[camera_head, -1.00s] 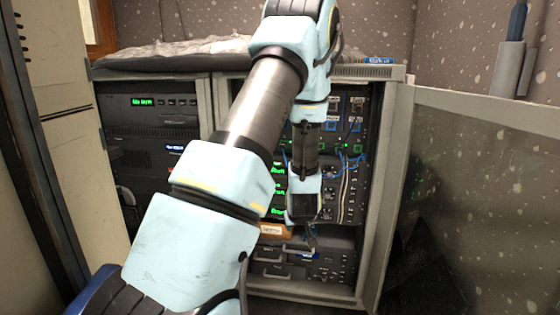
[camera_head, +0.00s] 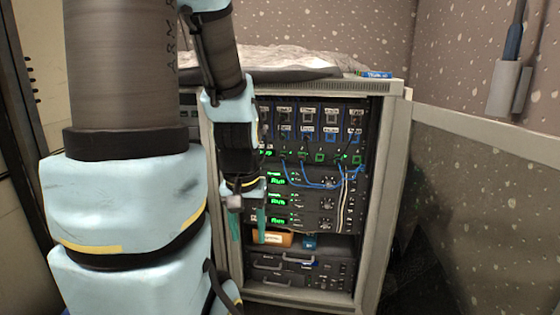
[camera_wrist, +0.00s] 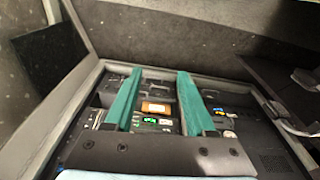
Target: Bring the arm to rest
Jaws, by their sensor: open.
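My arm crosses the left half of the head view, reaching up and then down to my gripper (camera_head: 248,222). My gripper points downward in front of the open rack cabinet (camera_head: 384,200), near its left side. Its two green fingers are apart with nothing between them. In the wrist view the green fingers of my gripper (camera_wrist: 158,100) also show apart, with the cabinet's contents beyond them. An orange block (camera_head: 280,239) sits on a shelf in the cabinet, just right of the fingers in the head view. It also shows between the fingers in the wrist view (camera_wrist: 156,107).
The cabinet holds rack units with green displays (camera_head: 280,200), blue cables (camera_head: 318,184) and a lower black unit (camera_head: 305,272). A small blue item (camera_head: 310,243) sits beside the orange block. A grey door (camera_head: 480,170) stands open at the right. Cloth (camera_head: 275,60) lies on top.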

